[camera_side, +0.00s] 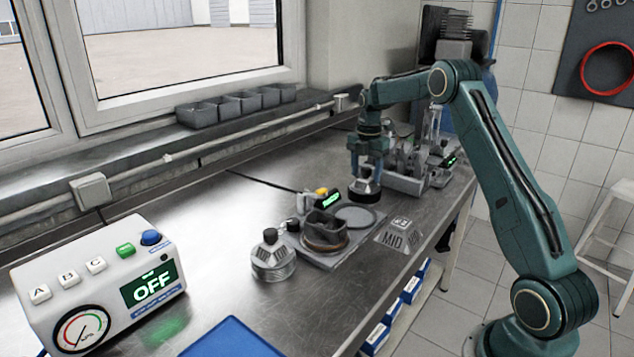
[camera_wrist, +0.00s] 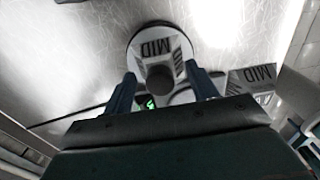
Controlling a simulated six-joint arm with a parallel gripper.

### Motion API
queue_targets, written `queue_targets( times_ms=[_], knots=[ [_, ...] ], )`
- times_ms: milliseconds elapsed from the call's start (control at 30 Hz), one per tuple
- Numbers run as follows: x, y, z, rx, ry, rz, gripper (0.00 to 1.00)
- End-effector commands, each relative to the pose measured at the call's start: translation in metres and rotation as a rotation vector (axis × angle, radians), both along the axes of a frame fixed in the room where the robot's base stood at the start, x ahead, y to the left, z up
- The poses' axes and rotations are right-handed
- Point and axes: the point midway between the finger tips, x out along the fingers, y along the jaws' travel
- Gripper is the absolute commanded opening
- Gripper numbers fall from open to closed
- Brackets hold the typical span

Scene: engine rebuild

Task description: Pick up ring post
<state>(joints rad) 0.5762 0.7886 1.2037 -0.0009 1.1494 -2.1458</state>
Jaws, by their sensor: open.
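A round post with a dark knob on top and a wide round base, which I take to be the ring post, stands under my gripper in the side view (camera_side: 366,189). In the wrist view, its pale sloped body (camera_wrist: 154,55) carries the word MID. My gripper (camera_side: 366,168) points down over it. The two blue fingers are apart, one on each side of the knob, in the wrist view (camera_wrist: 161,79). I cannot tell whether either finger touches it.
A fixture plate (camera_side: 325,258) with a round part stands in front, beside a knobbed canister (camera_side: 273,258). A MID label (camera_side: 397,238) lies near the bench edge. Grey equipment (camera_side: 405,180) stands close behind my gripper. A control box (camera_side: 100,285) reads OFF. The bench's left middle is clear.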

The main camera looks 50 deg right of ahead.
Motion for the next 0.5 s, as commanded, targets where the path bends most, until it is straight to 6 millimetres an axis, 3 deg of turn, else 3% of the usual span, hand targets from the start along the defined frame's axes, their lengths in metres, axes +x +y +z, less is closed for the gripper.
queue_targets(
  times_ms=[500],
  knots=[
    [-0.0001,0.0,-0.0018,0.0,0.0,0.0,0.58]
  ],
)
